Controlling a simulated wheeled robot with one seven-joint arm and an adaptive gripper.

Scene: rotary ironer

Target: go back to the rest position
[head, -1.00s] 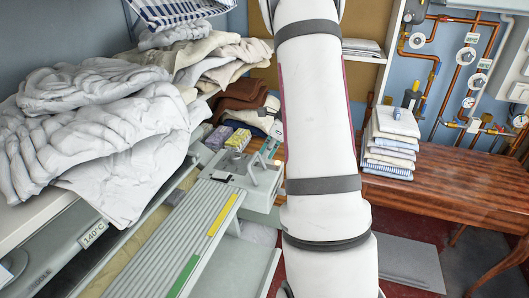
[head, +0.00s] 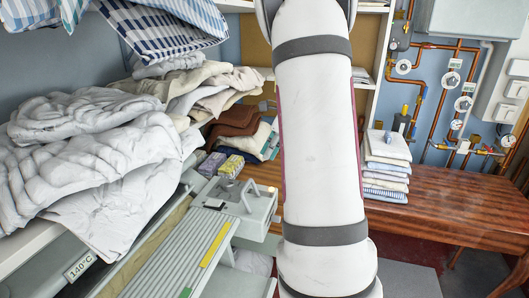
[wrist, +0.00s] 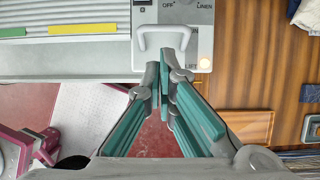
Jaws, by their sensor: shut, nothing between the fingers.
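My gripper (wrist: 167,70) is shut and empty in the wrist view, its teal-padded fingers meeting just below the white U-shaped handle (wrist: 165,33). I cannot tell whether the fingertips touch the handle. The handle is on the ironer's grey control box (wrist: 185,14), where an orange lamp glows beside the word LIFT. In the head view the control box (head: 232,208) stands left of my white arm, at the end of the ribbed ironer top (head: 185,255). My gripper is not visible in the head view.
Rumpled white linen (head: 90,165) lies on the left shelf. A folded stack (head: 386,165) stands on the wooden table (head: 450,200), with copper pipes and gauges behind.

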